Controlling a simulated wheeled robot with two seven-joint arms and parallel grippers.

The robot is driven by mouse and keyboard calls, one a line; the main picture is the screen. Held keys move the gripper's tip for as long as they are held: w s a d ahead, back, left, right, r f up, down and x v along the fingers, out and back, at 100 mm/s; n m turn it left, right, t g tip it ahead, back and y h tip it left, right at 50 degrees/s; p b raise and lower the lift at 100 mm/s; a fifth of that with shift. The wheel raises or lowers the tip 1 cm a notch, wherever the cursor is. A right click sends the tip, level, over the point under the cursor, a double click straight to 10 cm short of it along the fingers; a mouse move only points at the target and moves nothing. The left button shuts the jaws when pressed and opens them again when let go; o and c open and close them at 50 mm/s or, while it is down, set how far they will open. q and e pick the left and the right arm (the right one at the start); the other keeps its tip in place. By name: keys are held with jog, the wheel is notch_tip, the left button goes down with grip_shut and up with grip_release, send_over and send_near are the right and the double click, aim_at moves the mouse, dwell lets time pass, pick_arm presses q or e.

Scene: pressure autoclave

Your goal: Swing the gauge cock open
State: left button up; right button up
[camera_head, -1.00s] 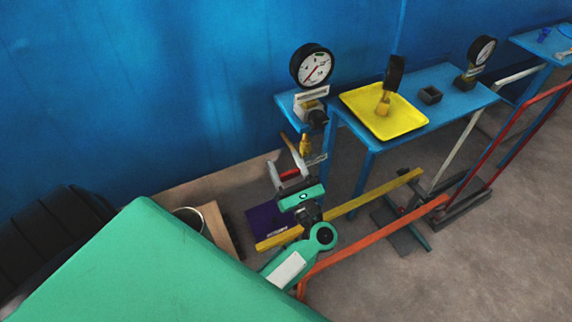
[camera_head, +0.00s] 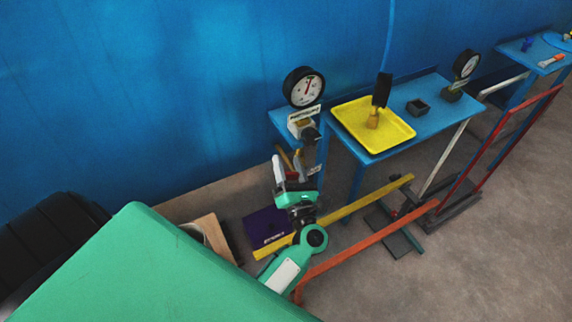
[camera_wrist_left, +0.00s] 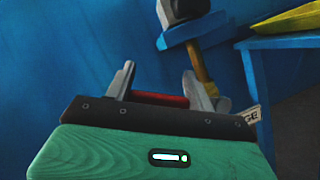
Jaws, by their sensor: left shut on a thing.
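The pressure gauge (camera_head: 303,87) with a white dial stands on a small blue shelf, its red needle pointing roughly upward. A brass stem (camera_head: 299,158) hangs below it; in the left wrist view the stem (camera_wrist_left: 199,62) runs down behind the right finger. My left gripper (camera_head: 286,160) is below the gauge, its fingers pointing up. In the left wrist view the gripper (camera_wrist_left: 159,80) is shut on a red bar (camera_wrist_left: 160,99), which seems to be the gauge cock's handle. Its joint with the stem is hidden by the finger. My right gripper is out of view.
A blue table (camera_head: 450,112) to the right holds a yellow tray (camera_head: 350,115), a black-handled tool (camera_head: 381,92), a small dark box (camera_head: 417,107) and a second gauge (camera_head: 466,65). Yellow (camera_head: 365,203) and orange (camera_head: 370,249) rails run near my left arm. A blue wall stands behind.

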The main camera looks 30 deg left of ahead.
pick_arm(q)
jog(key=shift+w+d+r+m, duration=0.15)
jog(key=shift+r+m, duration=0.1)
jog(key=shift+m, duration=0.15)
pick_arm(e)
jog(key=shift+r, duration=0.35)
pick_arm(q)
jog(key=o, duration=1.1)
